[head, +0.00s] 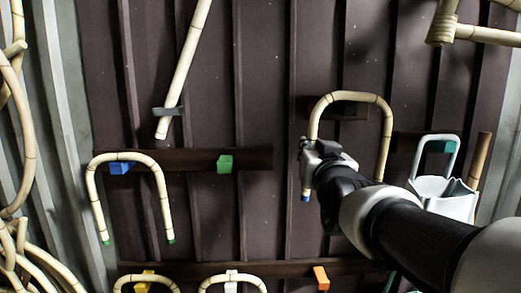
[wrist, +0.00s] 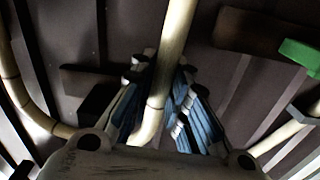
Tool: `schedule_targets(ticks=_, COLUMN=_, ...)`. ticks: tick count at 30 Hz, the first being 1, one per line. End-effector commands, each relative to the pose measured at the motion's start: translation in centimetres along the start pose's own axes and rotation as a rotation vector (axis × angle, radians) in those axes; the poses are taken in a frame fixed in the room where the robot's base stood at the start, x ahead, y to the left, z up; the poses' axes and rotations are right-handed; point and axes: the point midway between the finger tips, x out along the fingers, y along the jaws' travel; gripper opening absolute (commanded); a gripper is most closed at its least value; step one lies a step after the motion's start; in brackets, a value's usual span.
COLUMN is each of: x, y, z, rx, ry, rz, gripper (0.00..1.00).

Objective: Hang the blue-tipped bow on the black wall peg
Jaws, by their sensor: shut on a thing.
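The blue-tipped bow (head: 351,96) is a pale cane arch held upright against the dark wall, its curve at the top. Its left leg is in my gripper (head: 307,150), which is shut on it; a blue tip shows below. Its right leg runs down behind my arm, so that end is hidden. In the wrist view the gripped leg (wrist: 177,30) passes between the fingers of my gripper (wrist: 153,108). A small black block (wrist: 97,103), seemingly the black wall peg, stands on a dark board left of the fingers. Whether the bow touches it cannot be told.
A dark board (head: 357,112) lies behind the arch. At left, a green-tipped bow (head: 148,158) hangs at a blue peg (head: 121,168), beside an empty green peg (head: 225,163). An orange peg (head: 321,277) is below. A white container (head: 445,198) stands close right of my arm.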

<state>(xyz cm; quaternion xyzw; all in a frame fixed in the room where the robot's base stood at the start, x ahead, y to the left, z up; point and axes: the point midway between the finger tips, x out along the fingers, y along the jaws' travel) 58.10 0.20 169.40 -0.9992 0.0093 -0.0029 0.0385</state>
Motion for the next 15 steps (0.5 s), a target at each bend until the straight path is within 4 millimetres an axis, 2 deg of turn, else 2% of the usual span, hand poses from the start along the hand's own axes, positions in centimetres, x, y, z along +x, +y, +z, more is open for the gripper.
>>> schedule_targets(ticks=12, x=3.0, y=0.0, z=0.2, rx=-0.001, ry=-0.002, rz=0.000, gripper=0.00)
schedule_targets(ticks=15, x=3.5, y=0.0, z=0.8, rx=-0.001, ry=0.000, rz=0.000, gripper=0.00)
